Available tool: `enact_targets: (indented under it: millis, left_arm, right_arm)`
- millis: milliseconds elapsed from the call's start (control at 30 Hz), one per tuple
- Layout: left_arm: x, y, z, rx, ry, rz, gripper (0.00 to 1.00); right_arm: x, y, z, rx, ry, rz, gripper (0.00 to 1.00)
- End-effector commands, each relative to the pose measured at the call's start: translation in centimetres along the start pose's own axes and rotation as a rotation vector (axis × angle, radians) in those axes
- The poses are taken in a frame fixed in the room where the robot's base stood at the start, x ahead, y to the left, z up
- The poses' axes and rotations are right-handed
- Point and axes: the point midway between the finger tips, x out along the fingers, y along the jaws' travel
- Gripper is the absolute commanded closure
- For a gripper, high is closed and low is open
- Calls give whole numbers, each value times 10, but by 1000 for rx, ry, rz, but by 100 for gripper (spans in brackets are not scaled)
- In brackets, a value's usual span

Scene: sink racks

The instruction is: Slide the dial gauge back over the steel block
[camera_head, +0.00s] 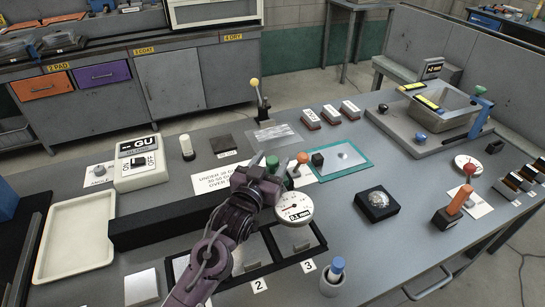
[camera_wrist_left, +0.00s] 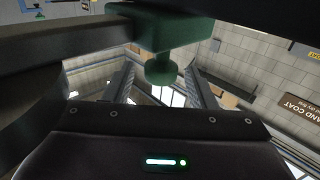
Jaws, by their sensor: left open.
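The dial gauge (camera_head: 294,208) has a round white face with a small dark readout below it. It hangs at the right end of a long black bar, just right of my left gripper (camera_head: 270,172). A green knob shows at that gripper; in the left wrist view a dark green knob (camera_wrist_left: 160,72) hangs from a green block, between my open fingers (camera_wrist_left: 162,88). I cannot tell whether they touch it. My right gripper is out of view.
The black bar (camera_head: 150,232) runs along the bench left of the gauge. A teal mat (camera_head: 350,172) with a dark cube lies behind it. Bench around the black box is clear.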

Motion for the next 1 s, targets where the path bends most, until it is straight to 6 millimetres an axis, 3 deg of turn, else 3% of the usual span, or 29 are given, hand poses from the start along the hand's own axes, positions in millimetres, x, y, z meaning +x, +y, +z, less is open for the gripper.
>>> enact_targets:
  millis: [133, 433, 800, 1000]
  left_arm:
    - [11, 0, 0, 0, -1, 1, 49]
    - [13, 0, 0, 0, -1, 1, 50]
    - [13, 0, 1, 0, -1, 0, 99]
    - [12, -1, 0, 1, -1, 0, 100]
  right_arm:
    - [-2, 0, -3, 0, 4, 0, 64]
    - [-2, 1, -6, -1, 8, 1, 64]
    - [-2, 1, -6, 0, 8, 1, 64]
    - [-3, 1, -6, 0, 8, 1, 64]
